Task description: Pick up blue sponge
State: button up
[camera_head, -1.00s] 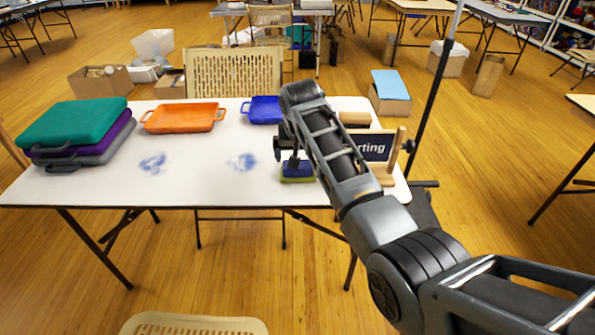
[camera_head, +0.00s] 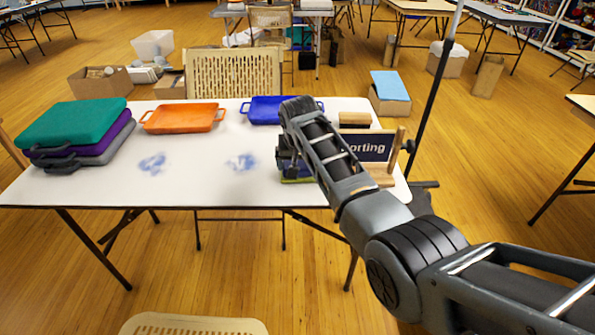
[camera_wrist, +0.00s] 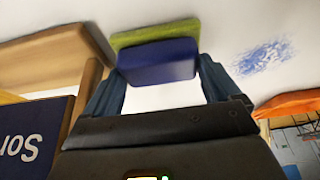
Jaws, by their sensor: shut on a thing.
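The blue sponge (camera_wrist: 157,62) shows in the wrist view between the two fingers of my gripper (camera_wrist: 160,82), which touch its sides. A yellow-green layer (camera_wrist: 150,33) lies directly under the blue; I cannot tell whether it is part of the sponge or a separate piece. In the head view my gripper (camera_head: 287,160) is low over the white table (camera_head: 200,190) near its front right, and my arm hides most of the sponge. The yellow-green edge (camera_head: 292,181) appears at table level.
A sign (camera_head: 370,147) on a wooden stand is close to the right of my gripper. Behind are a blue tray (camera_head: 262,112) and an orange tray (camera_head: 183,118). Stacked coloured cases (camera_head: 75,125) are at the left. The table's middle is clear except for blue smudges (camera_head: 242,162).

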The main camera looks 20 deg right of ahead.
jog(key=shift+c, duration=0.6)
jog(key=shift+r, duration=0.1)
jog(key=shift+r, duration=0.45)
notch_tip(320, 180, up, 3)
jog(key=shift+s+r, duration=0.15)
jog(key=s+r+p, duration=0.1)
jog(key=s+r, duration=0.5)
jog(key=s, duration=0.5)
jog(key=shift+s+a+r, duration=0.2)
jog(key=shift+a+r, duration=0.05)
jog(key=shift+r, duration=0.1)
